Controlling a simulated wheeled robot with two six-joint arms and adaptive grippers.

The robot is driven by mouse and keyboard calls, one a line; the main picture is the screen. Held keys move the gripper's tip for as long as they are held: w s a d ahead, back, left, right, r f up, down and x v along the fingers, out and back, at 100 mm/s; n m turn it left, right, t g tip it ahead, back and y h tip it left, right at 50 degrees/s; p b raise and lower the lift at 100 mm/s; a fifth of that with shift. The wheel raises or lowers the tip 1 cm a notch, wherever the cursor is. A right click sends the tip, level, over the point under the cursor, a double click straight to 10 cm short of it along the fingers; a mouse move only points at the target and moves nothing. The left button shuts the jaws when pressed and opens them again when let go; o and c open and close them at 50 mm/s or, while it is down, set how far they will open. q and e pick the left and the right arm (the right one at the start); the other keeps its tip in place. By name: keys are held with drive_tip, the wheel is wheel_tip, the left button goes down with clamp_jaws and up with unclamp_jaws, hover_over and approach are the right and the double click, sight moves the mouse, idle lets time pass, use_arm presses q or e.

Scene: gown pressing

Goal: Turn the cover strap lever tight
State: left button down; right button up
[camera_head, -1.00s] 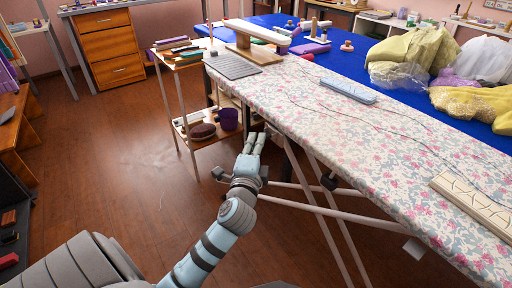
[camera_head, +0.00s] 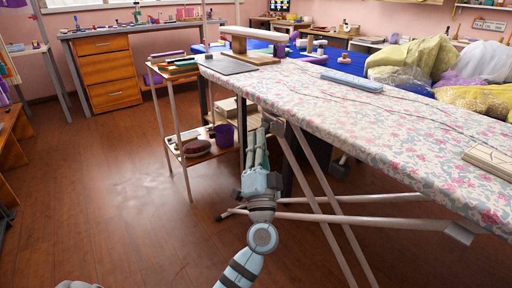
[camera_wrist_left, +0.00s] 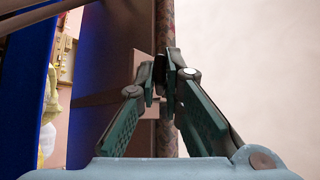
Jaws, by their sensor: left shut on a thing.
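The ironing board (camera_head: 330,110) has a pink floral cover and runs from the back left to the front right. My left gripper (camera_head: 262,140) is under its near long edge, close to the tops of the crossed legs. In the left wrist view the gripper's green-padded fingers (camera_wrist_left: 165,88) close on a small dark part, which I take to be the strap lever (camera_wrist_left: 173,62), beside the floral cover edge (camera_wrist_left: 165,28). The fingers hide most of it, so its angle cannot be told.
Pale board legs (camera_head: 320,200) cross just right of my left arm. A small shelf cart (camera_head: 190,158) with a purple bin (camera_head: 224,135) stands left of the board. A blue iron rest (camera_head: 350,80) lies on the board. Floor at left is free.

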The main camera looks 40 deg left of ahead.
use_arm(q)
drive_tip(key=shift+w+d+f+n+g+y, duration=0.1)
drive_tip(key=shift+w+n+g+y, duration=0.25)
drive_tip(key=shift+n+y, duration=0.6)
drive_tip(key=shift+w+d+f+n+g+y, duration=0.15)
drive_tip(key=shift+n+g+y, duration=0.45)
drive_tip(key=shift+n, duration=0.6)
drive_tip(key=shift+w+f+n+g+y, duration=0.1)
drive_tip(key=shift+w+n+g+y, duration=0.15)
drive_tip(key=shift+n+y, duration=0.75)
drive_tip(key=shift+n, duration=0.35)
drive_tip(key=c, duration=1.7)
unclamp_jaws()
drive_tip(key=shift+m, duration=0.4)
